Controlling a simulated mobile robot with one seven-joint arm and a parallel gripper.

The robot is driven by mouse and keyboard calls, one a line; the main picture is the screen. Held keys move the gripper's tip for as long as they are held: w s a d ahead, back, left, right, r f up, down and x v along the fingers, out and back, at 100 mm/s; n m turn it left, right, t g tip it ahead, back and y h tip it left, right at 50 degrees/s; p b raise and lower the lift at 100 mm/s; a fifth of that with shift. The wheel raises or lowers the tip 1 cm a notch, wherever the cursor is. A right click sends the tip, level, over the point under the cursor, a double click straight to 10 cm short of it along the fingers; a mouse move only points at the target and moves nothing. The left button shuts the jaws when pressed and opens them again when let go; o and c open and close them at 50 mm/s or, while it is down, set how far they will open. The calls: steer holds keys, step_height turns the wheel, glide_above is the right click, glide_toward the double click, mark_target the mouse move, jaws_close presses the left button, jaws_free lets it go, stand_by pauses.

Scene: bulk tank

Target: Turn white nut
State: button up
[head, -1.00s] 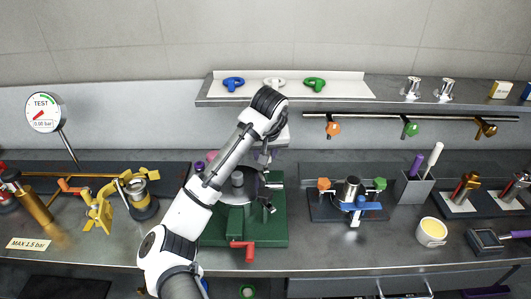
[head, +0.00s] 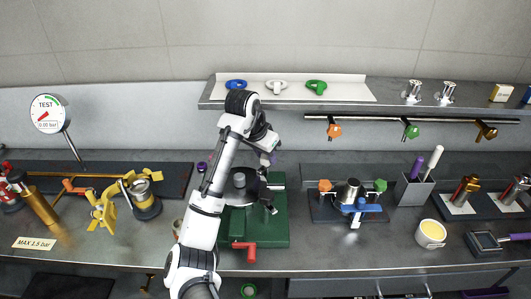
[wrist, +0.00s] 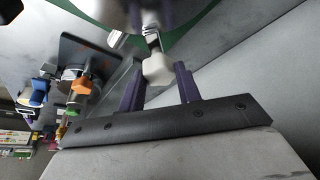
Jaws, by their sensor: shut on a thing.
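A white nut (wrist: 158,69) sits between the two purple fingers of my gripper (wrist: 160,76) in the wrist view. My gripper is shut on it. A metal rod or stem meets the nut's far side, partly blurred. In the head view my gripper (head: 267,160) is tilted over the green-based device (head: 275,225) with its round grey part (head: 240,183). The held nut is hidden or too small to tell there. Another white wing-shaped piece (head: 276,86) lies on the shelf between a blue one (head: 236,85) and a green one (head: 316,87).
The shelf (head: 215,99) runs above and behind my gripper. A red handle (head: 246,250) sticks out in front of the green base. A clamp stand with orange, green and blue knobs (head: 350,205) is at right. A yellow fitting (head: 103,212) is at left.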

steer(key=shift+m, duration=0.4)
steer(key=o, duration=1)
steer(key=shift+c, duration=0.2)
steer(key=b+v, duration=0.1)
steer(key=v, duration=1.3)
steer(key=shift+b, duration=0.3)
steer(key=shift+w+a+f, duration=0.1)
steer(key=shift+a, duration=0.05)
